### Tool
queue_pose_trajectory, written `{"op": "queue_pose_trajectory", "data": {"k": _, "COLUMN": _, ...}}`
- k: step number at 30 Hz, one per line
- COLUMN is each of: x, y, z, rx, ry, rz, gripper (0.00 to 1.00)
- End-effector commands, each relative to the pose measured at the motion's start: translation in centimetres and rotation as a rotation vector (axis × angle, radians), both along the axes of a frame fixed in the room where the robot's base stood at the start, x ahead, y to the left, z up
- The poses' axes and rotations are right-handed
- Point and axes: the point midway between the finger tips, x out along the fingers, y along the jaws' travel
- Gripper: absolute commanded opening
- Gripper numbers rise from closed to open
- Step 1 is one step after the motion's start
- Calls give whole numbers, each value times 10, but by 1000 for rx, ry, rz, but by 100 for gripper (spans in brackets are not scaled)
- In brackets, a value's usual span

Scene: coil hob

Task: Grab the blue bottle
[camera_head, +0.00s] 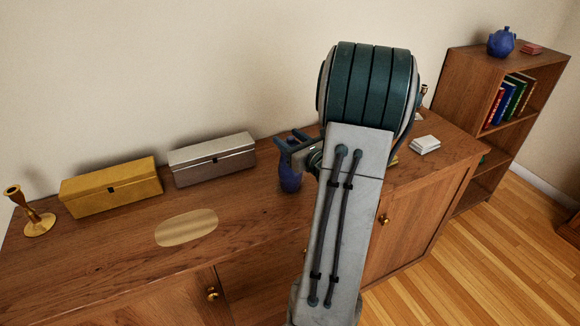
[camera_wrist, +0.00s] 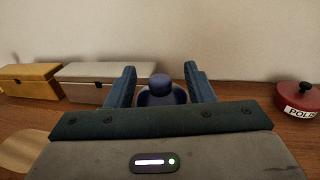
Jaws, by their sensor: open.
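The blue bottle (camera_head: 290,180) stands upright on the wooden cabinet top, right of the silver box. In the wrist view its round cap and shoulders (camera_wrist: 161,95) show between my two fingers, with the lower part hidden behind my gripper's body. My gripper (camera_head: 290,140) is open, with its fingers at the height of the bottle's upper part. One finger is on each side of the bottle in the wrist view. I cannot tell whether either finger touches it. My arm hides part of the cabinet behind and to the right.
A gold box (camera_head: 112,190) and a silver box (camera_head: 212,160) stand along the wall to the left. A brass candlestick (camera_head: 36,215) is at the far left. White stacked items (camera_head: 425,145) lie farther right. The cabinet's front middle is mostly clear.

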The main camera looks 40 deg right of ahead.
Motion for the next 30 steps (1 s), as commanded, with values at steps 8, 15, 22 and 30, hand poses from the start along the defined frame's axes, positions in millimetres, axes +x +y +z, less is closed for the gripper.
{"op": "queue_pose_trajectory", "data": {"k": 8, "x": 0, "y": 0, "z": 0, "rx": 0, "ry": 0, "rz": 0, "gripper": 18}}
{"op": "queue_pose_trajectory", "data": {"k": 15, "x": -1, "y": 0, "z": -1, "rx": 0, "ry": 2, "rz": 0, "gripper": 0}}
{"op": "queue_pose_trajectory", "data": {"k": 22, "x": -1, "y": 0, "z": -2, "rx": 2, "ry": 6, "rz": 0, "gripper": 0}}
{"op": "queue_pose_trajectory", "data": {"k": 30, "x": -1, "y": 0, "z": 13, "rx": -1, "ry": 3, "rz": 0, "gripper": 0}}
